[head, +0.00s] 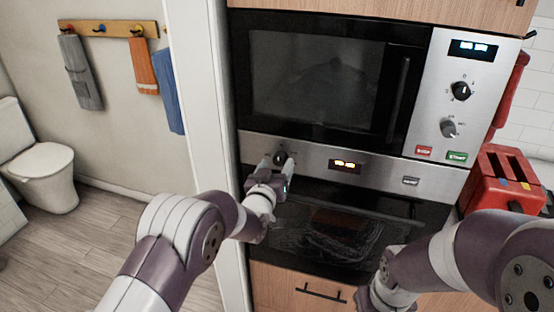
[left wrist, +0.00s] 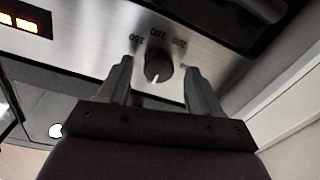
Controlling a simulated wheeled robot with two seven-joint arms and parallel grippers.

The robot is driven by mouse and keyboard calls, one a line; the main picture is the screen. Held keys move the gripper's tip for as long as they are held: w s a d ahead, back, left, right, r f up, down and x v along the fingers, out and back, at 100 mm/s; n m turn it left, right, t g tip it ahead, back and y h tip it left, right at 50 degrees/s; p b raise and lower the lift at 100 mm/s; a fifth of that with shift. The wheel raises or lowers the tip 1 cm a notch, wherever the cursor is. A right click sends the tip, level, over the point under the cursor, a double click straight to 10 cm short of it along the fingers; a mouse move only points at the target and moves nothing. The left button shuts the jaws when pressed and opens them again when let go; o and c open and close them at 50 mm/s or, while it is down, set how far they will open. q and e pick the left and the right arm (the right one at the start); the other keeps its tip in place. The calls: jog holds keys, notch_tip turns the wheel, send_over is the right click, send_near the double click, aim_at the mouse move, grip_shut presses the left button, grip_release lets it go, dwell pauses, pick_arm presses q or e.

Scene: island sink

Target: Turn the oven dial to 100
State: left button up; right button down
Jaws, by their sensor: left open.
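The oven dial (head: 279,158) is a dark round knob at the left end of the oven's steel control strip. My left gripper (head: 277,163) is at the dial. In the left wrist view its two fingers (left wrist: 160,78) are open, one on each side of the dial, with gaps visible. My right arm (head: 450,260) is at the lower right; its gripper is not clearly visible.
The oven display (head: 345,164) glows to the right of the dial. A microwave (head: 320,75) with its own dials (head: 461,91) is above. A white wall edge (head: 205,120) stands close left of the oven. A red toaster (head: 495,178) is at the right.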

pick_arm(q)
jog(key=shift+w+d+r, duration=0.25)
jog(key=shift+w, duration=0.1)
jog(key=shift+w+a+f, duration=0.1)
jog(key=shift+w+f, duration=0.1)
jog(key=shift+w, duration=0.1)
jog(key=c, duration=1)
jog(key=shift+f+m+b, duration=0.2)
jog(key=shift+m+b, duration=0.2)
jog(key=shift+b, duration=0.3)
jog(key=shift+c, duration=0.2)
jog(key=m+b, duration=0.7)
jog(key=shift+f, duration=0.1)
jog(key=shift+m+h+b, duration=0.4)
jog(key=shift+m+b, duration=1.45)
jog(key=shift+m, duration=0.25)
pick_arm(e)
notch_tip(320, 180, down, 12)
jog(key=shift+s, duration=0.15)
pick_arm(q)
jog(key=shift+r, duration=0.2)
